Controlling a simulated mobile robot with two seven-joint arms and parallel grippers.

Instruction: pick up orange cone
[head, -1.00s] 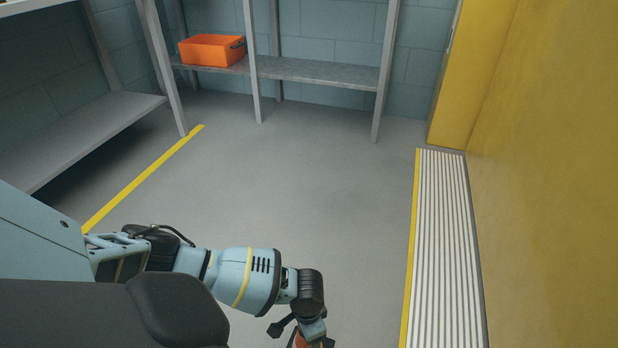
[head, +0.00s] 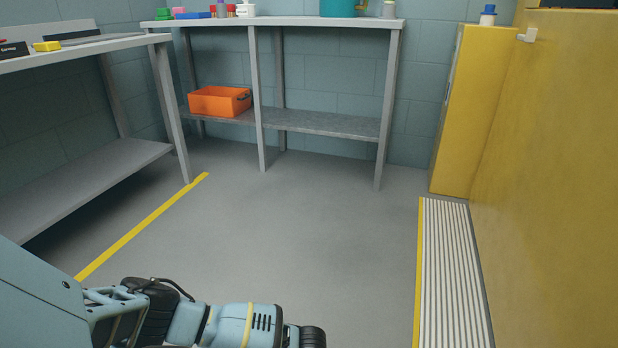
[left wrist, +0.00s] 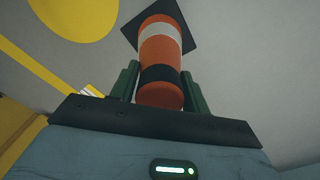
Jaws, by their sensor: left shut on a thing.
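The orange cone (left wrist: 160,53) shows in the left wrist view, with a white band, a dark band and a dark square base at its far end. My left gripper (left wrist: 158,82) is shut on it, with one green finger on each side of the cone. In the head view my left arm comes in from the lower left. Its gripper and the cone lie below the bottom edge there. My right gripper is in neither view.
A grey workbench (head: 320,21) with small items stands at the back, an orange crate (head: 220,101) on its lower shelf. Another bench (head: 85,48) is at left. A yellow cabinet (head: 470,110) and ribbed strip (head: 452,270) are at right. The middle floor (head: 290,220) is clear.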

